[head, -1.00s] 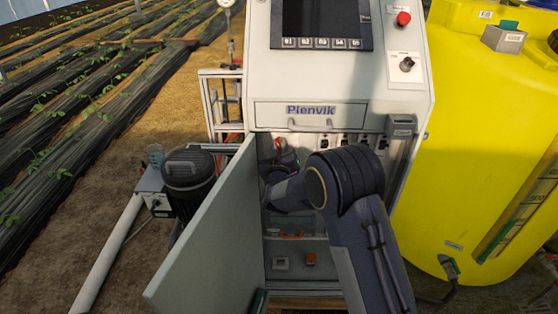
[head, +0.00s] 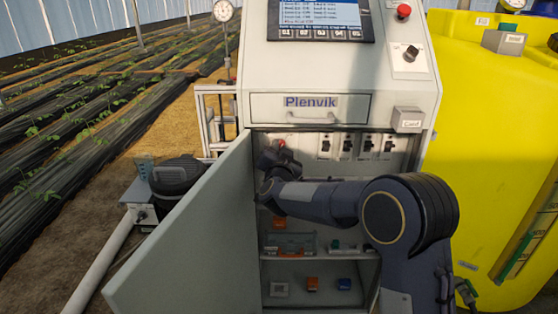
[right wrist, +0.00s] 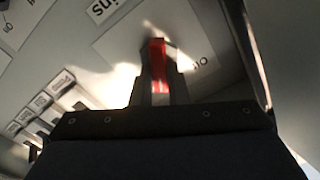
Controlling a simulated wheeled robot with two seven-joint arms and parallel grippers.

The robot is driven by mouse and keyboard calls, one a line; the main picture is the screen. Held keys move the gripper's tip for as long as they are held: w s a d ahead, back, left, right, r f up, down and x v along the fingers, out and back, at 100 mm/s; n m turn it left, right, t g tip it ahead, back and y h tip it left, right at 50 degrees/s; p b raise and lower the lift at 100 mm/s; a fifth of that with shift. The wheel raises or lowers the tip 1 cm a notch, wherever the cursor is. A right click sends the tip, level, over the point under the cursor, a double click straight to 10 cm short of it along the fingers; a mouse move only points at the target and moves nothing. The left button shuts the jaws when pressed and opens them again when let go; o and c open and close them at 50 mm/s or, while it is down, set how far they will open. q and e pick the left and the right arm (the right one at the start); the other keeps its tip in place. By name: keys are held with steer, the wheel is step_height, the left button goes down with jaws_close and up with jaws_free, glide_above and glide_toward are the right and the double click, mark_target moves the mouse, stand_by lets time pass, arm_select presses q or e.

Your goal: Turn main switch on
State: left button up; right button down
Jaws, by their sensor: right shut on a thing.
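The main switch has a red handle (right wrist: 158,52), seen in the right wrist view on a pale plate with partly hidden lettering. In the head view a bit of its red (head: 281,143) shows at the upper left inside the open cabinet (head: 262,225). My right gripper (head: 277,157) reaches into the cabinet and is shut on the red handle. In the right wrist view its dark fingers (right wrist: 158,82) stand at both sides of the handle. The display (head: 320,14) above is lit with text. My left gripper is not in view.
The cabinet door (head: 190,235) stands open to the left, close beside my right arm. Several breakers (head: 347,146) line the back panel right of the switch. A drawer (head: 310,109) is shut above. Small coloured parts (head: 312,284) lie on the lower shelves. A yellow tank (head: 490,130) stands right.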

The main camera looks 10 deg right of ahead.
steer(key=shift+d+m+b, duration=0.15)
steer(key=shift+m+b, duration=0.9)
steer(key=shift+m, duration=0.45)
steer(key=c, duration=1.4)
jaws_free()
steer(key=s+a, duration=0.1)
steer(key=s, duration=0.6)
steer(key=shift+s+a, duration=0.3)
steer(key=shift+s, duration=0.05)
